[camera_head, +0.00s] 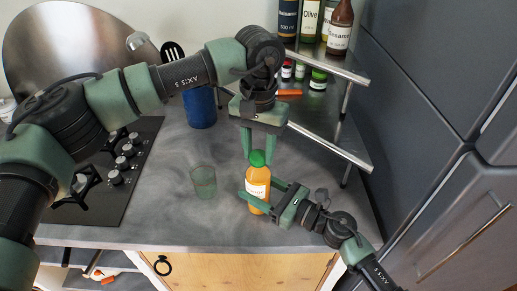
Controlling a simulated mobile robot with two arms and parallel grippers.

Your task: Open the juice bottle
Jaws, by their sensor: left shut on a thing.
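The juice bottle (258,178), orange with a white label and a green cap (257,158), stands upright near the counter's front edge. My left gripper (258,155) points down from above and is shut on the green cap. Its two fingers sit on either side of the cap. My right gripper (262,190) reaches in from the right, with one finger in front of the bottle and one behind. It looks shut on the bottle's body. The fingers hide part of the bottle and its label.
A greenish glass (204,182) stands left of the bottle. A blue container (200,107) holds utensils behind my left arm. A metal corner shelf (330,145) with bottles and jars is behind right. A stove (110,170) is at left. Dark cabinets (450,130) border the right.

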